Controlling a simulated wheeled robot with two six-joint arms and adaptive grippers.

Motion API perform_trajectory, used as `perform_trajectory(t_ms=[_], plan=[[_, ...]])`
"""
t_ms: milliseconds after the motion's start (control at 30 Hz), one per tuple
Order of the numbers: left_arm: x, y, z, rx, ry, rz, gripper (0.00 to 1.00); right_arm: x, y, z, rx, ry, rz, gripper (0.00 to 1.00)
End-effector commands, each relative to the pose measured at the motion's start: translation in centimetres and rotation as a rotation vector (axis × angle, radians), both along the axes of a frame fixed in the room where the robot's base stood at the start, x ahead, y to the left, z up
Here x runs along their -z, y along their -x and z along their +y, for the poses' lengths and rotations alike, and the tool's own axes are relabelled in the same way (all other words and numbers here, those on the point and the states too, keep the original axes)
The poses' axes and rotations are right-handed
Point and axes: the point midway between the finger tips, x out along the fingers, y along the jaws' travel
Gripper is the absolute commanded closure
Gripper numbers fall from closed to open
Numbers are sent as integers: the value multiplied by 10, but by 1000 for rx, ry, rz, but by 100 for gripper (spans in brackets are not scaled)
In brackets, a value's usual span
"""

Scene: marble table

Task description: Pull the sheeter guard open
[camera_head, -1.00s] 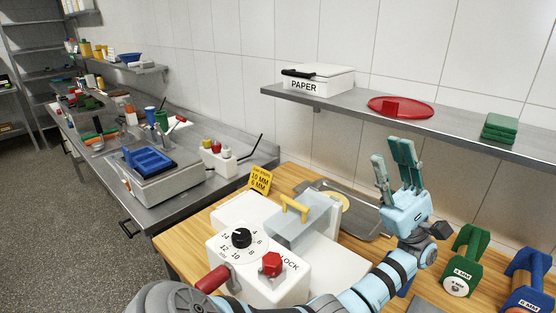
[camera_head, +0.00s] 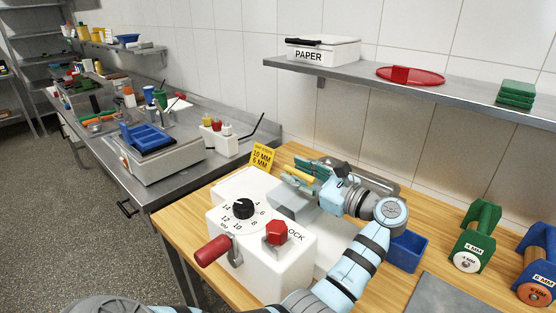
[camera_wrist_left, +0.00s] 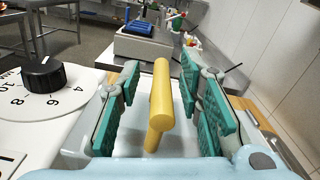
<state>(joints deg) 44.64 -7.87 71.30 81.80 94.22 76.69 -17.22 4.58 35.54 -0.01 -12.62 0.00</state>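The white sheeter (camera_head: 258,257) stands on the wooden table, with a black dial (camera_head: 243,208), a red lock knob (camera_head: 277,232) and a red-handled lever (camera_head: 212,250). Its clear guard (camera_head: 284,207) is partly hidden by my arm. The guard's yellow handle (camera_head: 299,174) also shows in the left wrist view (camera_wrist_left: 161,100). My left gripper (camera_head: 302,175) is open, its teal fingers on both sides of the handle. In the left wrist view there are gaps between handle and finger pads. My right gripper is not in view.
A yellow thickness sign (camera_head: 262,157) stands behind the sheeter. A metal tray (camera_head: 366,178) lies behind my gripper. A blue bin (camera_head: 407,251), a green roller (camera_head: 475,237) and a blue roller (camera_head: 538,276) are at the right. A shelf (camera_head: 440,98) runs above.

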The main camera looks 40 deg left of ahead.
Motion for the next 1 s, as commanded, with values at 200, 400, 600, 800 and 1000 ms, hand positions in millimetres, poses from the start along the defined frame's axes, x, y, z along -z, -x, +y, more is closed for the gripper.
perform_trajectory(t_ms=[200, 400, 600, 800, 1000], plan=[[0, -5, 14, 13, 0, 0, 67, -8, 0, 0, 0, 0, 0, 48], [1, -5, 15, 12, -1, 0, 69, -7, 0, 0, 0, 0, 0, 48], [1, -4, 15, 11, 0, 0, 100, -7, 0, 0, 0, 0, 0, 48], [1, -4, 15, 11, -1, 0, 100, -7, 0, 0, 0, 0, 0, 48], [0, -4, 15, 11, -1, 5, 100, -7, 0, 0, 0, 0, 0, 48]])
